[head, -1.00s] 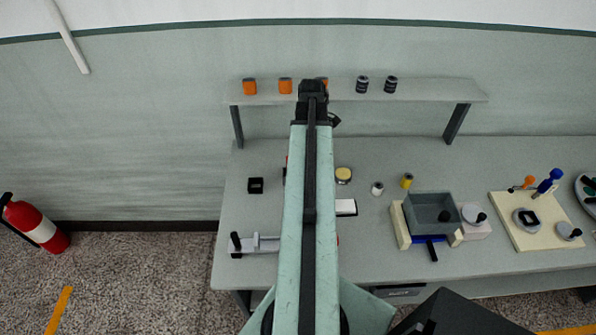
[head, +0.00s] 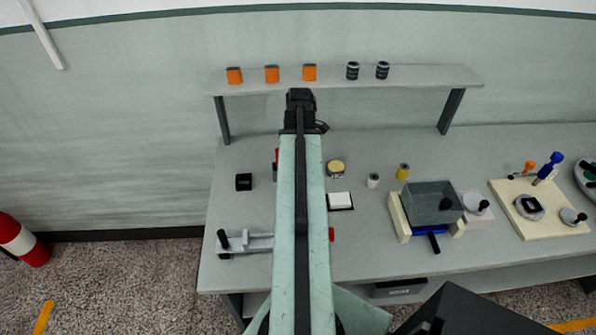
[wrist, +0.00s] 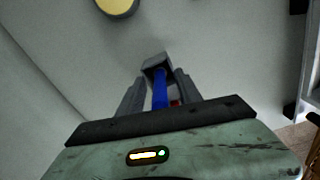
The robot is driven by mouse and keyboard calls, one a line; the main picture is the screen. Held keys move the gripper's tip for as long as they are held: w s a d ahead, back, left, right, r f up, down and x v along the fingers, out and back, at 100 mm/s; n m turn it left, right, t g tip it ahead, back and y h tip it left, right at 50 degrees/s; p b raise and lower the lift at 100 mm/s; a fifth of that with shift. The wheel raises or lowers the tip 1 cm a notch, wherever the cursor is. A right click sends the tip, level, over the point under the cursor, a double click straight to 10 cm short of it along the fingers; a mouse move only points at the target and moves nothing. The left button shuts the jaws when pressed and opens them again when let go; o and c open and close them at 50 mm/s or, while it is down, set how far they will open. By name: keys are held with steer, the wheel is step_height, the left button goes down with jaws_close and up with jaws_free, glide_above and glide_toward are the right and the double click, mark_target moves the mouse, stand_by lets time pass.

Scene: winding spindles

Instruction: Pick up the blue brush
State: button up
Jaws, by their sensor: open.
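A blue bar (wrist: 159,92) that looks like the brush handle shows in the wrist view, with a grey block (wrist: 156,62) at its far end. My gripper (wrist: 158,85) is open, with one dark finger on each side of the bar. I cannot tell whether a finger touches it. In the head view my arm covers the middle of the bench, and no brush can be made out there. The dark end of my arm, with my gripper (head: 300,97), shows below the shelf.
The grey bench (head: 350,235) carries a yellow-topped tin (head: 336,167), a white block (head: 340,200), a grey bin (head: 430,203) and a beige board (head: 520,222). A shelf (head: 420,77) above holds orange and dark spools. A red piece (wrist: 175,103) shows beside the blue bar.

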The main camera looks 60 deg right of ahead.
steer(key=shift+r, duration=0.1)
jaws_close()
steer(key=shift+r, duration=0.1)
